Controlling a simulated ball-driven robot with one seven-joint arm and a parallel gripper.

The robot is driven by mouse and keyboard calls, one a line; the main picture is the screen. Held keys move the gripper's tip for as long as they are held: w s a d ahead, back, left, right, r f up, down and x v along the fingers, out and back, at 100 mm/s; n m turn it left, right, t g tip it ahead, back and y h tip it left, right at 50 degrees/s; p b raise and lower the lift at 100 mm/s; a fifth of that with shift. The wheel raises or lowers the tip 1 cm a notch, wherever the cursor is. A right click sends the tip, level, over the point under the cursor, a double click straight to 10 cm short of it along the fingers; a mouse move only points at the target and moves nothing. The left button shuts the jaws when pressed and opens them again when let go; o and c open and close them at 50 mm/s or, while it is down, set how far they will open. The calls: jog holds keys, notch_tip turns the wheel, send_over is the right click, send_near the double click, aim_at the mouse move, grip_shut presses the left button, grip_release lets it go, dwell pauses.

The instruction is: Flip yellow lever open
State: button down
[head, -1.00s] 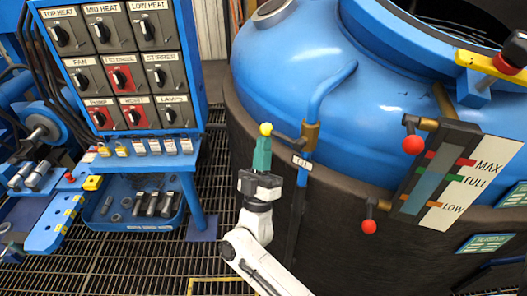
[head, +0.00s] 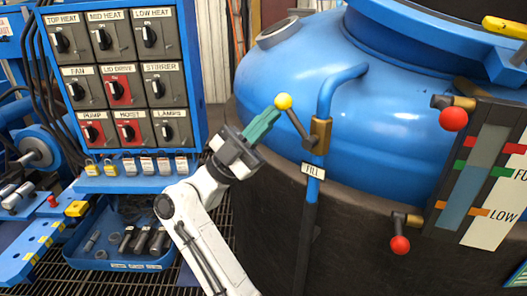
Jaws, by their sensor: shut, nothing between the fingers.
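The yellow lever is a dark arm with a yellow ball knob (head: 283,101) on the brass valve (head: 320,134) of the blue pipe, above the FILL label (head: 313,170). The lever slants up and left from the valve. My gripper (head: 274,116), with green fingers, is shut and empty. It reaches up from the lower left, its tips just below and left of the knob, touching it or very close; I cannot tell which.
The big blue furnace vessel (head: 400,110) fills the right. Two red-knobbed valves, one with the upper red knob (head: 453,120), sit beside the level gauge (head: 470,175). A switch panel (head: 120,75) and a blue parts tray (head: 120,245) stand left of my arm.

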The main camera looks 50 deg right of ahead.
aim_at(286, 102)
jog(key=m+y+b, duration=0.1)
jog(key=r+m+g+y+b, duration=0.1)
jog(key=m+y, duration=0.1)
jog(key=s+m+y+b, duration=0.1)
jog(key=shift+r+m+y, duration=0.25)
jog(key=shift+m+y, duration=0.05)
jog(key=shift+y, duration=0.1)
jog(key=r+m+y, duration=0.1)
jog(key=s+m+y+b, duration=0.1)
jog(key=y, duration=0.1)
jog(key=s+r+m+t+y+b, duration=0.1)
jog(key=m, duration=0.1)
jog(key=shift+s+r, duration=0.2)
jog(key=shift+r, duration=0.1)
jog(key=shift+s+r, duration=0.2)
jog(key=shift+s, duration=0.15)
jog(key=shift+s+a, duration=0.1)
